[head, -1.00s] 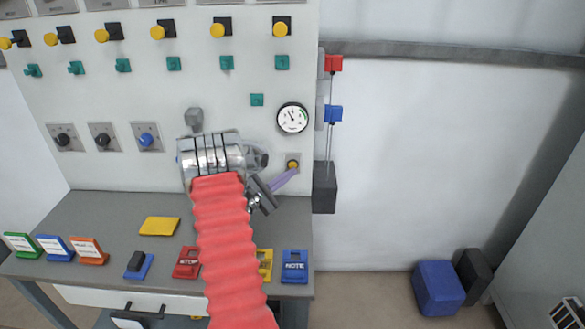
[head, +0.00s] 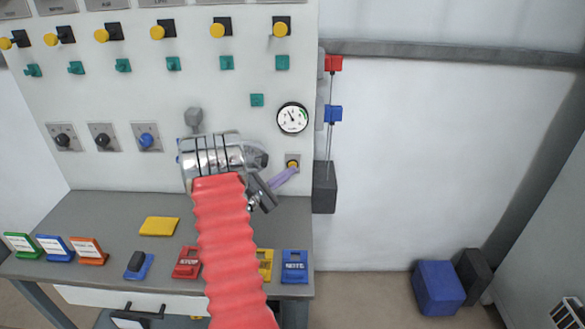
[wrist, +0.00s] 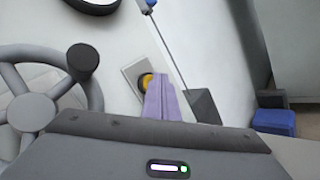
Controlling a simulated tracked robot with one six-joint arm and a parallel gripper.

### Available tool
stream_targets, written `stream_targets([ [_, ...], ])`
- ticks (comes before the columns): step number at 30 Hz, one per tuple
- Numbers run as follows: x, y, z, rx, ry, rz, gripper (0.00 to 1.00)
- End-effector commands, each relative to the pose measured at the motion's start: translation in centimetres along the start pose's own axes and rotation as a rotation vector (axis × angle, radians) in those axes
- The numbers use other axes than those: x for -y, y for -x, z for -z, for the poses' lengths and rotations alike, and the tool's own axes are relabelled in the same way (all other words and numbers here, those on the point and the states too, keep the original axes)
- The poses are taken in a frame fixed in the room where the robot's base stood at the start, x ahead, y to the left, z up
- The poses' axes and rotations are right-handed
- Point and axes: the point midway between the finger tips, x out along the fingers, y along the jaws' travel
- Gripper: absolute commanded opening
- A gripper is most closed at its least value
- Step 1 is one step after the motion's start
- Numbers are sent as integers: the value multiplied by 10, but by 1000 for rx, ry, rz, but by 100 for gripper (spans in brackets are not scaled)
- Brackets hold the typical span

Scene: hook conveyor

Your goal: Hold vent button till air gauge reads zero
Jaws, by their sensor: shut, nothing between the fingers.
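The vent button (head: 292,162) is a small yellow button on a grey plate on the white panel, below the gauge. It also shows in the wrist view (wrist: 147,80), partly behind my fingers. My gripper (head: 294,171) has shut purple fingers, their tips at the button's lower edge. In the wrist view the tips (wrist: 156,80) overlap the button; I cannot tell whether they press it. The air gauge (head: 292,118) is a round white dial with a black rim and a green arc at the right. Its needle points up and slightly left.
A dark weight (head: 324,190) hangs on rods at the panel's right edge. A grey handwheel (wrist: 35,110) is close at the left in the wrist view. The grey bench (head: 110,215) below carries coloured tags. A blue box (head: 438,286) stands on the floor.

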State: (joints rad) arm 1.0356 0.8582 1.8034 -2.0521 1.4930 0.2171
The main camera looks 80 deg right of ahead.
Motion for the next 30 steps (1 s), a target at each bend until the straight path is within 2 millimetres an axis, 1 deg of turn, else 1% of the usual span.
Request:
stream_targets([
  [30, -4, -6, 4, -1, 0, 0, 0],
])
